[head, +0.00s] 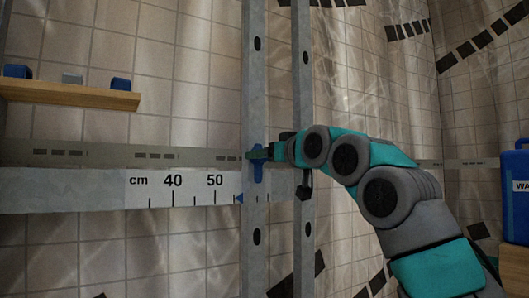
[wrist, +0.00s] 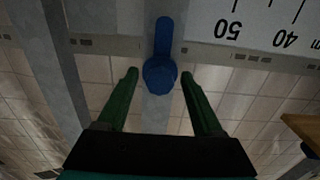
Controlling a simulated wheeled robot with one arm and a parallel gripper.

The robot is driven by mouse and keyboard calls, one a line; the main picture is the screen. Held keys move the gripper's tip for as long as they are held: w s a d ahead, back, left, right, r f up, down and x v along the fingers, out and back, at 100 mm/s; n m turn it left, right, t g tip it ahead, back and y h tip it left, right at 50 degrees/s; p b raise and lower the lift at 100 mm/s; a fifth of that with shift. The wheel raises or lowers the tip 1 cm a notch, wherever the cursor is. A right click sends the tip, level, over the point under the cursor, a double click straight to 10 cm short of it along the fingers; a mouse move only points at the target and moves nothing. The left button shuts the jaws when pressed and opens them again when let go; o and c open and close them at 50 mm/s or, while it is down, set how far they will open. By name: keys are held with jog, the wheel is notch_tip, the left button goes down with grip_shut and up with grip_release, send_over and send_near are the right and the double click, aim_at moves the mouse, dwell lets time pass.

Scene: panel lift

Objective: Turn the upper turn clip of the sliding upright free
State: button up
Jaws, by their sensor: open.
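The blue turn clip (head: 258,174) sits on the front of the grey metal sliding upright (head: 256,95), level with the horizontal rail. In the wrist view, the clip (wrist: 161,45) has a round knob and a lever lying along the upright, pointing to the top of the picture. My gripper (head: 259,154) is at the clip's upper end and partly hides it. In the wrist view, my gripper (wrist: 159,75) is open, with one green finger on each side of the knob and a visible gap on both sides. Nothing is held.
A white centimetre scale (head: 180,188) runs left of the upright, with a small blue pointer (head: 239,198) near the upright. A second upright (head: 303,90) stands just right. A wooden shelf (head: 70,93) with small blocks is at left; a blue container (head: 515,190) is at far right.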

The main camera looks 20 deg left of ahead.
jog(key=shift+a, duration=0.1)
grip_shut()
dwell(0.6)
